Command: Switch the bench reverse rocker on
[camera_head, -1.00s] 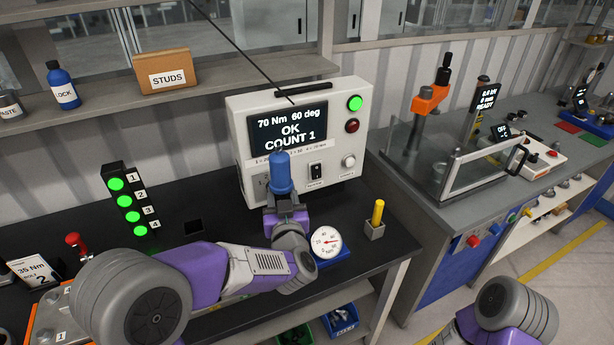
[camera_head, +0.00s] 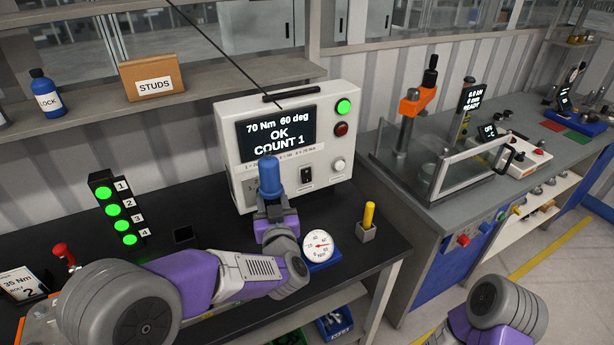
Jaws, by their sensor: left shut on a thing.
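The white controller box (camera_head: 226,150) stands at the back of the black bench. Its screen (camera_head: 277,134) reads 70 Nm, 60 deg, OK, COUNT 1. A small black rocker (camera_head: 306,175) sits on its lower front, left of a round pale knob (camera_head: 338,165); which way the rocker is tipped is too small to tell. My left gripper (camera_head: 271,208) is shut on a blue cylindrical thing (camera_head: 269,175), held upright in front of the box, just left of the rocker. It hides part of the lower front panel. My right arm shows at the lower right; its gripper is out of view.
A round gauge (camera_head: 318,245) and a yellow-handled piece in a grey block (camera_head: 368,215) stand right of my left wrist. A stack of green lamps (camera_head: 116,210) stands left. A thin dark line (camera_head: 225,55) slants down to the box. Shelf (camera_head: 200,106) above.

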